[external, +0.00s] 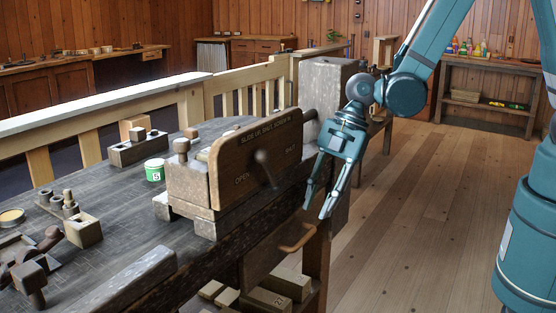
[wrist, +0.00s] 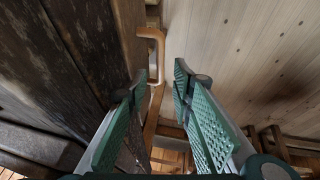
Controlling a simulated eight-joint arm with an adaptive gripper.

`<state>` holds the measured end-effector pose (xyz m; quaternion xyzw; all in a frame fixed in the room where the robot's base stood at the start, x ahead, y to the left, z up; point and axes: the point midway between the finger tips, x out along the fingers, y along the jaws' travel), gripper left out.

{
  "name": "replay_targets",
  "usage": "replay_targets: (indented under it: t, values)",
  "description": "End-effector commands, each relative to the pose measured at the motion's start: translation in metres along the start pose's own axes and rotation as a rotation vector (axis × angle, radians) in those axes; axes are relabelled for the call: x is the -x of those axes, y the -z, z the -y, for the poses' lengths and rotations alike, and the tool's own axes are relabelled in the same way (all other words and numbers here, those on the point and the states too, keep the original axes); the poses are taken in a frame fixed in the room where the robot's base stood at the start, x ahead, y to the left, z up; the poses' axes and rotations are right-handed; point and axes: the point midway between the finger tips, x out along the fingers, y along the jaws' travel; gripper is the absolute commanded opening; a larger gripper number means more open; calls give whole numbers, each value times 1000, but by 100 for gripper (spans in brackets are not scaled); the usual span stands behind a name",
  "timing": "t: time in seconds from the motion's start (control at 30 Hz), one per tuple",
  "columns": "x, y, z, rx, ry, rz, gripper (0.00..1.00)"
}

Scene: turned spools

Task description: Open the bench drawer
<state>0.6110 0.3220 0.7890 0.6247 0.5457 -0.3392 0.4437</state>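The bench drawer's dark wooden front (external: 262,262) shows under the bench edge and looks closed. Its light-brown curved handle (external: 299,240) sticks out toward the floor side. The handle also shows in the wrist view (wrist: 158,42), top centre, attached to the dark wood on the left. My gripper (external: 317,211) hangs beside the bench with its fingers pointing down, slightly above the handle in the external view. In the wrist view my gripper (wrist: 160,80) is open and empty. The handle appears in line with the gap between the fingers, beyond the tips; contact is not visible.
Boxes (external: 268,300) sit on a shelf below the drawer. The plank floor (external: 420,220) to the right is clear.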

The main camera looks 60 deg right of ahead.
Motion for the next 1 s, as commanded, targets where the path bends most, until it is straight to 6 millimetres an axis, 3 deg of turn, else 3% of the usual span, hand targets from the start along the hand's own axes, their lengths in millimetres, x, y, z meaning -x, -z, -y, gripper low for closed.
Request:
replay_targets:
  t: [0.7, 1.0]
  values:
    - [-62, 0, 0, 0, 0, 0, 24]
    - [-75, 0, 0, 0, 0, 0, 24]
